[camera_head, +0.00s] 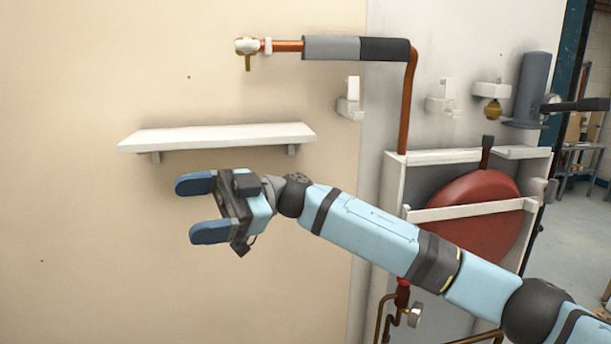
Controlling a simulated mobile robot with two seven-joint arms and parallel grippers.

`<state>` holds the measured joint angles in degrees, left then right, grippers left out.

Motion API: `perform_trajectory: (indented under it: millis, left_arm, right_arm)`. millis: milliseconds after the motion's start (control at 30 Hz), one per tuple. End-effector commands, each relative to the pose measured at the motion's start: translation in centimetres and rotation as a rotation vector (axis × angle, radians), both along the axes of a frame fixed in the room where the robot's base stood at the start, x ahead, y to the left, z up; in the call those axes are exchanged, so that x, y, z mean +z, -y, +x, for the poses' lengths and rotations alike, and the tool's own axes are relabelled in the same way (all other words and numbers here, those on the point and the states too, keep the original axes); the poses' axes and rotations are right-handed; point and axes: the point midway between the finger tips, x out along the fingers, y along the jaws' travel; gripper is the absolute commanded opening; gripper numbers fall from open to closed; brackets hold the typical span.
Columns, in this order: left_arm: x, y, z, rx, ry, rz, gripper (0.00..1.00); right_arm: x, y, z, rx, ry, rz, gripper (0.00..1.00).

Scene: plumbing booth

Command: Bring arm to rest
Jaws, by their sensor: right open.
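My right gripper (192,208) is open, with its two blue fingers apart and pointing left. Nothing shows between the fingers. It appears in front of the beige wall, below the white shelf (215,135) in the picture. My right arm (365,229) reaches in from the lower right and crosses in front of the grey panel and the white frame. My left gripper is not in view.
A copper pipe (406,110) with grey and black sleeves (345,48) runs above the arm. A red vessel (465,212) sits in a white frame (440,157). White brackets (349,98) and a grey cylinder (530,88) are on the wall. The left side is clear.

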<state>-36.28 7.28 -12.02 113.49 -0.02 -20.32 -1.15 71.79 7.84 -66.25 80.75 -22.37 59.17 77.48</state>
Motion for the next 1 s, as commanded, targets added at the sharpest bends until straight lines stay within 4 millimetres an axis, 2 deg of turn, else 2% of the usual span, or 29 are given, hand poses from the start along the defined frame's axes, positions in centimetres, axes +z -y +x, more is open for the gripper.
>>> perform_trajectory:
  millis: [33, 167, 367, 467, 633, 767, 867, 1000]
  left_arm:
    - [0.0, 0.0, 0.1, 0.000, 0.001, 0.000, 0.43]
    - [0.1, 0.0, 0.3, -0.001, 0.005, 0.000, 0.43]
    - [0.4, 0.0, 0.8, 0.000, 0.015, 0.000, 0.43]
    - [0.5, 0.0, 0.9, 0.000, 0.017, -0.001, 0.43]
    - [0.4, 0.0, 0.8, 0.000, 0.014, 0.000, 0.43]
    - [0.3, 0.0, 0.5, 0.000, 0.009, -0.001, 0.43]
    - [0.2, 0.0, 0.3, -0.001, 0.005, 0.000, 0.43]
    - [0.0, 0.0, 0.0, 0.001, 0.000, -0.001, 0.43]
  right_arm:
    - [-1.4, 0.2, 0.1, -0.045, -0.055, 0.075, 0.80]
    - [-4.2, 1.1, 1.0, -0.196, -0.164, 0.246, 0.80]
    - [-9.8, 4.0, 2.8, -0.494, -0.329, 0.421, 0.80]
    - [-13.4, 6.1, 3.6, -0.665, -0.409, 0.460, 0.80]
    - [-20.9, 10.5, 4.0, -0.971, -0.533, 0.453, 0.80]
    - [-27.4, 14.5, 3.1, -1.204, -0.615, 0.381, 0.80]
    - [-32.8, 17.8, 1.4, -1.374, -0.670, 0.286, 0.80]
    - [-40.4, 22.6, -2.6, -1.587, -0.736, 0.098, 0.80]
